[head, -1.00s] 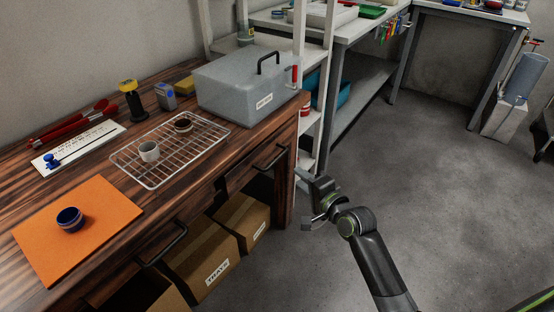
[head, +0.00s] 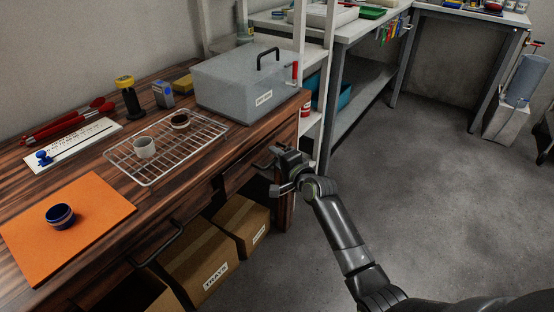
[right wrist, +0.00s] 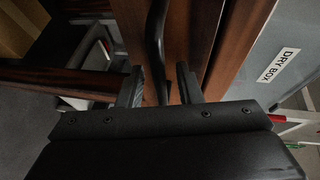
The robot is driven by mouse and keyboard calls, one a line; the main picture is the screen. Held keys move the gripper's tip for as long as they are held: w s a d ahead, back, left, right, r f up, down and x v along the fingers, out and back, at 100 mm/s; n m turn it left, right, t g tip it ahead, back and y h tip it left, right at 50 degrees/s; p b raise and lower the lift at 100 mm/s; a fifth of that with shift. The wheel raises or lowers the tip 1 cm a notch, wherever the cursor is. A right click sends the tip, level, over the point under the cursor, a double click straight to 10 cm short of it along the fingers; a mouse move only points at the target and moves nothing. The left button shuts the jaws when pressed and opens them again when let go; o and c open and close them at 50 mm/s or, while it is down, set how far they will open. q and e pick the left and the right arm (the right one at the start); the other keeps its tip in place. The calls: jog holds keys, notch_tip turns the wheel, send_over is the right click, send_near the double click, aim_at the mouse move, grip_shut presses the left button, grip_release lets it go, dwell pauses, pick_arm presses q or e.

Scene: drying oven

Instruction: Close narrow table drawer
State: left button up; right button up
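The narrow drawer (head: 236,178) is in the front of the dark wooden table (head: 190,200), at its right end under the dry box. I cannot tell exactly how far its front stands out. My right gripper (head: 274,172) is at the drawer's bar handle, which it mostly hides in the head view. In the right wrist view my right gripper (right wrist: 160,86) has its two fingers apart. The dark handle (right wrist: 157,40) runs down between them, with the wooden front (right wrist: 187,35) behind. The fingers do not visibly pinch it. My left gripper is not in view.
A second drawer handle (head: 160,245) is further left. Cardboard boxes (head: 205,262) stand below. On top are the dry box (head: 245,85), a wire rack (head: 165,165) with two small cups, and an orange mat (head: 85,240). Shelving (head: 315,120) stands beyond; the floor at right is clear.

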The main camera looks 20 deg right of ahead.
aim_at(266, 152)
jog(key=shift+c, duration=0.4)
grip_shut()
jog(key=shift+w+a, duration=0.2)
jog(key=shift+w+a+r, duration=0.1)
jog(key=shift+w+a, duration=0.45)
jog(key=shift+w, duration=0.15)
jog(key=shift+w+a+p, duration=0.25)
jog(key=shift+w+p, duration=0.05)
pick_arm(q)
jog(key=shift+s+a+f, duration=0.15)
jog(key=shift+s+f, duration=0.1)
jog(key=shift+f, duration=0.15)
